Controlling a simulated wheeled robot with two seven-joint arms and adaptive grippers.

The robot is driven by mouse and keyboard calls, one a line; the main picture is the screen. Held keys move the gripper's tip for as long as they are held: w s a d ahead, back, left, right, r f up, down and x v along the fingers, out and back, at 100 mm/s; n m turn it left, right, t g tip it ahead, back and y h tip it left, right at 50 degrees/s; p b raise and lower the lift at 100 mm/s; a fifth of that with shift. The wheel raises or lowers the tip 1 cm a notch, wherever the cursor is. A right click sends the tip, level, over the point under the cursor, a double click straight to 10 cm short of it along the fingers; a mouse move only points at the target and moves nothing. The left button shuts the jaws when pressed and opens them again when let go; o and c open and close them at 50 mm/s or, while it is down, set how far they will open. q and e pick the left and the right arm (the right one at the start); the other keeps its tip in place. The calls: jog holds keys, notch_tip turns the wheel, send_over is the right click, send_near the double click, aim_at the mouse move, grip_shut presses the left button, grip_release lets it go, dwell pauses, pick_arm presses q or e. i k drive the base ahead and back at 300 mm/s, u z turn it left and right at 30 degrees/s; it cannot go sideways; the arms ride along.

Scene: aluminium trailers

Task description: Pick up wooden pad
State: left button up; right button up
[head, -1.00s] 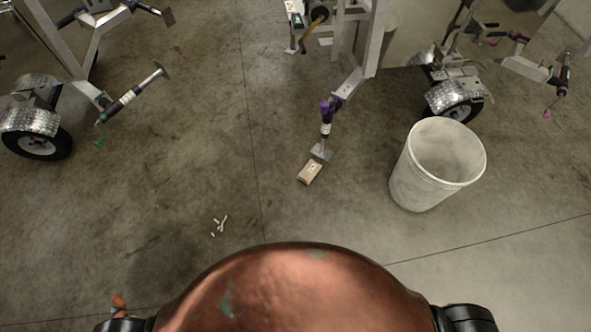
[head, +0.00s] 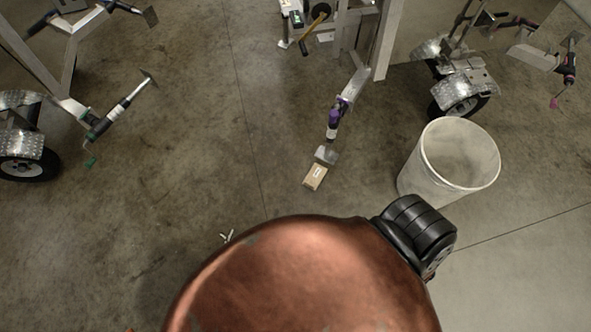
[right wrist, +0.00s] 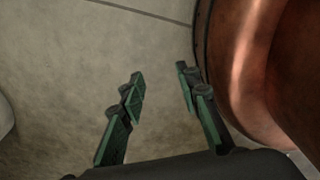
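The wooden pad (head: 315,176) is a small tan block lying on the concrete floor, near the middle of the head view. It lies just below the foot plate (head: 326,155) of a purple-and-black trailer jack (head: 334,122); I cannot tell whether they touch. My right gripper (right wrist: 160,88) shows in the right wrist view with its two green-padded fingers apart and nothing between them. Bare floor lies beyond the fingers, and the pad is not in that view. My left gripper is not in view.
A white bucket (head: 418,178) stands right of the pad. Aluminium trailers with wheels stand at left (head: 22,150) and upper right (head: 462,92). Small white pieces (head: 227,237) lie on the floor left of the pad. Open floor lies left of the pad.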

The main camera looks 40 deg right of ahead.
aim_at(313, 180)
jog(key=z, duration=0.15)
jog(key=i, duration=0.65)
jog(key=z, duration=0.85)
jog(key=i, duration=0.35)
jog(key=z, duration=0.45)
